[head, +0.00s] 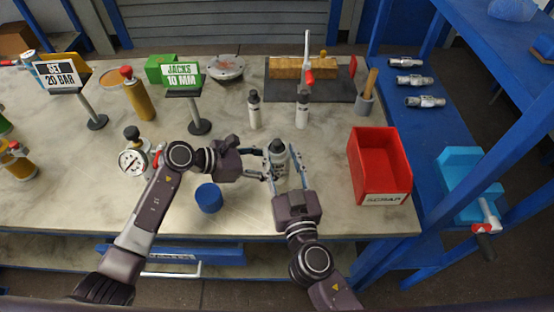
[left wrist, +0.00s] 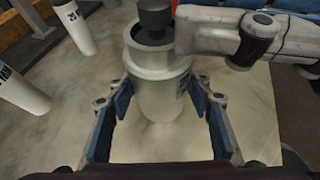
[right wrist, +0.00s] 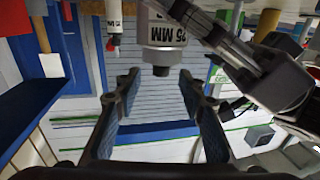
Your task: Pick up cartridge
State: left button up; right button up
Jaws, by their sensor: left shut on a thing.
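A white cylinder with a dark top (head: 279,162), likely the cartridge, stands upright between my grippers; "25 MM" reads on it in the right wrist view (right wrist: 165,33). My left gripper (head: 259,163) reaches it from the left and is shut on it; in the left wrist view the cylinder (left wrist: 158,85) sits between the fingertips (left wrist: 162,85). My right gripper (head: 284,160) comes from the front with fingers spread around it. In the right wrist view the right fingers (right wrist: 160,80) are apart, with the cylinder beyond. Whether they touch it is unclear.
A red bin (head: 380,170) stands on the right and a blue round piece (head: 208,198) at front left. Two smaller white cylinders (head: 254,110) (head: 302,110) stand behind. Silver fittings (head: 414,80) lie on the blue side surface.

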aim_at(278, 146)
jog(key=x, duration=0.4)
jog(key=shift+w+a, duration=0.1)
jog(key=shift+w, duration=0.15)
grip_shut()
